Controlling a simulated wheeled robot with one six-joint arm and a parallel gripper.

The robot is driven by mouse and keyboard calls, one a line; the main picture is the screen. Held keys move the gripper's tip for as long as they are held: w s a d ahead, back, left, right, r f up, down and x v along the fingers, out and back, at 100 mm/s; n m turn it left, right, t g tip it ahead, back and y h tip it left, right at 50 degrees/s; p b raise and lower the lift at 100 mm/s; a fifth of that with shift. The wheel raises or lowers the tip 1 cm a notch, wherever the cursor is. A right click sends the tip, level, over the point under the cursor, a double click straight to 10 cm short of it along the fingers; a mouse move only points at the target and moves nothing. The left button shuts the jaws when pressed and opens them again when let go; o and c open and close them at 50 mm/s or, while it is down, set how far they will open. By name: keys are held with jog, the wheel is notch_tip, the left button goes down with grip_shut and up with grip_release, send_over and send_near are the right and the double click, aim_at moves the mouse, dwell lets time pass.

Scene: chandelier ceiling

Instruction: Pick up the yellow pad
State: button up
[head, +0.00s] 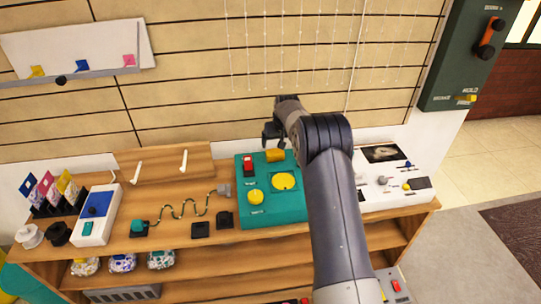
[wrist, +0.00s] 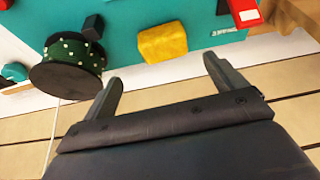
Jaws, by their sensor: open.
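A yellow block-like pad (head: 275,155) sits at the back edge of the teal panel (head: 270,216) in the head view. In the wrist view the pad (wrist: 163,43) lies just beyond my fingertips, roughly centred between them, with a gap left. My gripper (head: 270,137) hangs above and behind the pad in the head view. In the wrist view my gripper (wrist: 162,68) is open, with nothing between its fingers. A flat yellow disc (head: 284,181) and a yellow knob (head: 255,197) are also on the panel.
A red switch (head: 248,165) stands left of the pad; it shows at right in the wrist view (wrist: 245,12). A dark spool with green dotted winding (wrist: 68,65) is at left there. A slatted wall (head: 180,60) rises behind the wooden shelf (head: 180,272).

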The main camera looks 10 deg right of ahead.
aim_at(275, 152)
jog(key=x, duration=0.3)
jog(key=shift+f, duration=0.2)
jog(key=shift+a+p+x, duration=0.15)
jog(key=shift+p+x, duration=0.1)
jog(key=shift+x, duration=1.05)
jog(key=shift+a+p+x, duration=0.15)
jog(key=shift+p+x, duration=0.05)
jog(key=shift+x, duration=1.1)
jog(key=shift+c, duration=0.3)
jog(key=c, duration=1)
notch_tip(275, 152, up, 10)
jog(key=shift+f+b, duration=0.1)
jog(key=shift+b, duration=0.2)
